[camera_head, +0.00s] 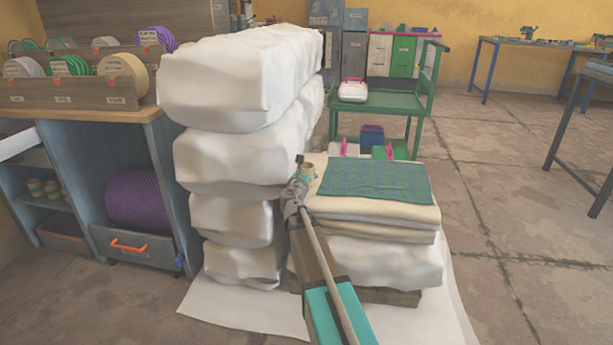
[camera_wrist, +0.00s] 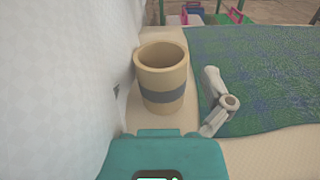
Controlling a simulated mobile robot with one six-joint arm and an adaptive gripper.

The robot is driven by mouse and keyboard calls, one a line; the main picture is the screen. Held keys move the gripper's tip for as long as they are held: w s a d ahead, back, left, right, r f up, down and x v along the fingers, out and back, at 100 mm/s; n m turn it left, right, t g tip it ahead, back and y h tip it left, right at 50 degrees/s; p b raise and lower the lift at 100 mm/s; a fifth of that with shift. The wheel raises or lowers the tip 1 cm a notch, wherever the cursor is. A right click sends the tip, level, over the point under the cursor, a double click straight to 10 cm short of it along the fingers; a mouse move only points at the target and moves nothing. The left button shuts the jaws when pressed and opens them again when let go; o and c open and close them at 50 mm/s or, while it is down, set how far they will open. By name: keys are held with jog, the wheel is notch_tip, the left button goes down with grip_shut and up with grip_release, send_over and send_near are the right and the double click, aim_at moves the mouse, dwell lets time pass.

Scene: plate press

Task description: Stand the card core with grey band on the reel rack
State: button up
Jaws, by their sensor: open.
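The card core with grey band (camera_wrist: 161,78) is a hollow tan tube that stands upright on cream folded cloth, close beside a white wrapped stack. In the head view its top (camera_head: 308,169) shows just past my gripper (camera_head: 296,188). In the wrist view one finger of my gripper (camera_wrist: 166,98) shows to the right of the core, apart from it. The other finger is mostly hidden at the white wrapping on the left. My gripper is open and holds nothing. The wooden reel rack (camera_head: 75,102) stands on a bench at the left, with several coloured reels in it.
The tall white wrapped stack (camera_head: 235,90) stands between the core and the reel rack. A green patterned cloth (camera_head: 375,181) lies right of the core. A green trolley (camera_head: 385,102) stands behind. Several tan cores (camera_head: 42,188) sit on a cabinet shelf. Open floor lies to the right.

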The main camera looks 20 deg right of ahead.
aim_at(307, 164)
jog(key=shift+f+x, duration=0.2)
jog(key=shift+x, duration=2.4)
jog(key=c, duration=1)
jog(key=shift+c, duration=0.2)
jog(key=shift+r, duration=0.15)
